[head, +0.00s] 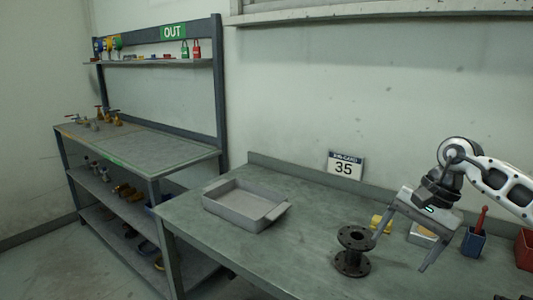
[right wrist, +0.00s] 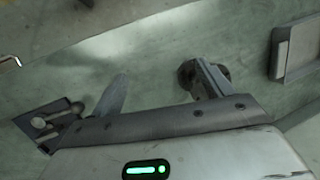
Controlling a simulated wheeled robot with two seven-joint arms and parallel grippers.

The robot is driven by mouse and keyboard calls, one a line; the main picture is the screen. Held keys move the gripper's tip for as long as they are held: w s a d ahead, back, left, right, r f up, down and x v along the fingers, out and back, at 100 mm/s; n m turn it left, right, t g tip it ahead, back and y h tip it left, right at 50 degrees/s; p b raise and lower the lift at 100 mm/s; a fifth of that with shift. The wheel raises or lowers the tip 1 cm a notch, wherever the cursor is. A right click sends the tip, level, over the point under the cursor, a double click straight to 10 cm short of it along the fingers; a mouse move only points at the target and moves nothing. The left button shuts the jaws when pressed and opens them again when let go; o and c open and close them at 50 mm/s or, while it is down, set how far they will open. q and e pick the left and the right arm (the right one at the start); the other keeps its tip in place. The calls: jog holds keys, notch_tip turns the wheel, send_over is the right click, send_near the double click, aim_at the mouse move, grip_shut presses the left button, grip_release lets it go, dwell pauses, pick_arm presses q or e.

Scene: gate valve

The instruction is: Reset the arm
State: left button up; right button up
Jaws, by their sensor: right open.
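My right gripper (head: 399,254) hangs above the right part of the green workbench, its two fingers spread apart and pointing down, with nothing between them. In the right wrist view the fingers (right wrist: 160,85) are also apart and empty. A dark flanged spool (head: 351,252) stands upright on the bench, left of the gripper. It shows partly behind one finger in the right wrist view (right wrist: 187,76). I cannot tell any contact between finger and spool. My left gripper is in neither view.
A grey tray (head: 240,203) lies on the bench's left. A shelf rack (head: 140,150) holds valves.

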jog(key=s+a+f+m+t+y+b, duration=0.25)
jog(key=a+m+y, duration=0.25)
jog(key=a+m, duration=0.35)
jog(key=s+a+f+m+t+y+b, duration=0.1)
jog(key=s+a+f+m+t+y, duration=0.15)
jog(key=a+m+y, duration=0.4)
jog(key=s+a+f+m+t+y+b, duration=0.1)
jog(key=s+a+f+m+t+y, duration=0.2)
jog(key=a+m, duration=0.65)
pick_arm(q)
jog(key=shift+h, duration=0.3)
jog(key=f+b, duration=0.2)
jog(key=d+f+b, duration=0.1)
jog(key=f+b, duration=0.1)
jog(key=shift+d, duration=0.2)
pick_arm(e)
jog(key=s+d+f+n+h, duration=0.3)
jog(key=f+n, duration=0.5)
jog(key=n, duration=0.3)
jog(key=s+d+f+n+t+h, duration=0.1)
jog(key=s+d+f+n+h, duration=0.2)
jog(key=n, duration=0.9)
jog(key=s+d+f+n+t+h, duration=0.1)
jog(key=s+d+f+n+h, duration=0.2)
jog(key=s+f+n+h, duration=0.3)
notch_tip(320, 180, down, 8)
jog(key=n+h, duration=0.3)
jog(key=n, duration=0.3)
jog(key=shift+d+r, duration=0.15)
jog(key=shift+r, duration=0.1)
